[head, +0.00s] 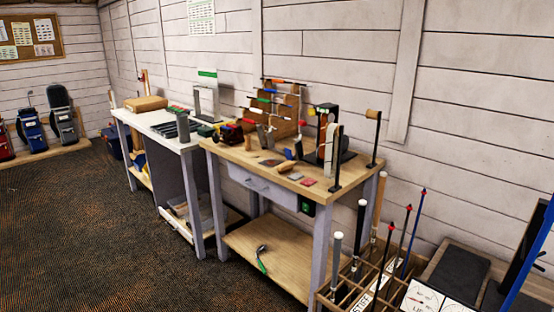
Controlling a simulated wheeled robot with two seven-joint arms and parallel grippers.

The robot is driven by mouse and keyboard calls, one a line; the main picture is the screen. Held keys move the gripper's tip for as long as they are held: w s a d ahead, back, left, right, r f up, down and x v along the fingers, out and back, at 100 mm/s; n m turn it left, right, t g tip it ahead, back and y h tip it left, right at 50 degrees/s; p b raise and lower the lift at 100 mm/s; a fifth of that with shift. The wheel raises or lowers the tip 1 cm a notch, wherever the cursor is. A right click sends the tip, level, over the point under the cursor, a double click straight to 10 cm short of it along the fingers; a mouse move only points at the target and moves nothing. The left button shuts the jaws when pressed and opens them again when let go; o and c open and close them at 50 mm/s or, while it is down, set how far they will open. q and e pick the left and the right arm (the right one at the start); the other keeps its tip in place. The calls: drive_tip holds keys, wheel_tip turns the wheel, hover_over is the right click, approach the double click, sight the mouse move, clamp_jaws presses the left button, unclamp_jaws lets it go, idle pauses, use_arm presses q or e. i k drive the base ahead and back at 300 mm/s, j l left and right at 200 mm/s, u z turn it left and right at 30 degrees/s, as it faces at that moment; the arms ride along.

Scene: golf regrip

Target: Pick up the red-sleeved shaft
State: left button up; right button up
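Several thin shafts with small red parts at their tops stand upright in a divided wooden crate (326,303) at the bottom right. One is a dark shaft (384,262), one is another dark shaft (404,240), and one is a blue shaft (414,228). On the workbench, a wooden rack (283,103) holds several shafts lying across it with coloured ends, including a red end (249,121) and a red end at the right (302,123). I cannot tell which of these is the red-sleeved shaft. Neither of my grippers is in view.
The wooden workbench (234,153) carries tools, a black stand (336,185) and small blocks. A green-handled club head (262,258) lies on its lower shelf. A white bench (150,123) stands behind. Golf bags (62,115) stand far left. The dark floor (90,230) at left is clear.

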sight(253, 122)
drive_tip(key=i+j+u, duration=0.15)
drive_tip(key=i+u, duration=0.3)
drive_tip(key=i+l+u, duration=0.1)
drive_tip(key=i+u, duration=0.4)
drive_tip(key=i+j+z, duration=0.2)
drive_tip(key=i, duration=0.25)
drive_tip(key=i+j+z, duration=0.25)
drive_tip(key=i, duration=0.2)
drive_tip(key=i+j+z, duration=0.8)
drive_tip(key=k+l, duration=0.05)
drive_tip(key=l, duration=0.05)
